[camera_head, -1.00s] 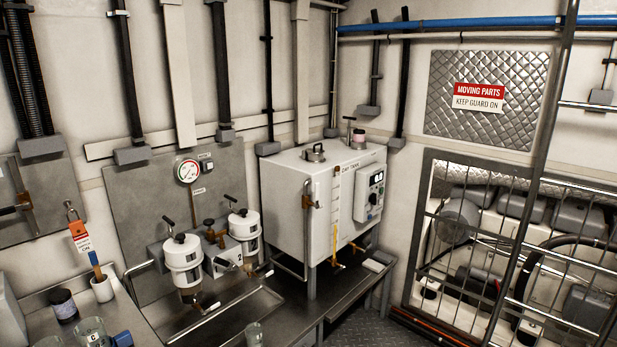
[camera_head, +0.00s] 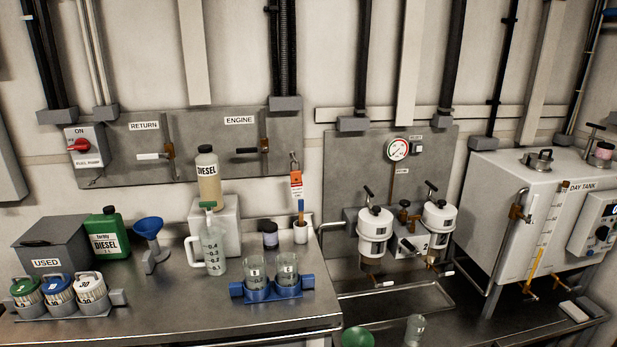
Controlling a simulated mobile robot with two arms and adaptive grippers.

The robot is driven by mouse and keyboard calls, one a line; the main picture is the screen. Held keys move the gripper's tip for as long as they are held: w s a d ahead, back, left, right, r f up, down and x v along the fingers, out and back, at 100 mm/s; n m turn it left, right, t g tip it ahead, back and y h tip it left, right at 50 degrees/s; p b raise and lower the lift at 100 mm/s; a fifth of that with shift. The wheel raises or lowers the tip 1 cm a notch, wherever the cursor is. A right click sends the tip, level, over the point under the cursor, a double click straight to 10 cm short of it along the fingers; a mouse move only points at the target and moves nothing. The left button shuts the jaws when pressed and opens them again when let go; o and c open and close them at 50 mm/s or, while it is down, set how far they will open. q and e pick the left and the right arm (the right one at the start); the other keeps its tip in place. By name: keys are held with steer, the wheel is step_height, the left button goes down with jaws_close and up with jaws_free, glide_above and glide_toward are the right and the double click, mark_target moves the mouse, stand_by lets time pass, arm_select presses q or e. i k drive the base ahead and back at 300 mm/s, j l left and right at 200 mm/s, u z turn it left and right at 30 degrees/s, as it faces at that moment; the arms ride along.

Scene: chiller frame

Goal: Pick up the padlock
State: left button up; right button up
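A small metal padlock (camera_head: 294,160) seems to hang at the right end of the grey valve panel (camera_head: 205,170) on the back wall. It is small in the picture, and I cannot tell whether its shackle is open. A red and white tag (camera_head: 296,185) hangs just below it. Neither of my grippers is in view.
Filter housings (camera_head: 375,232) and the day tank (camera_head: 520,200) stand to the right.

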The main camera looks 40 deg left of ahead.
mark_target(297, 186)
steer(key=j+u, duration=0.15)
steer(key=u, duration=1.55)
steer(key=i+l, duration=0.05)
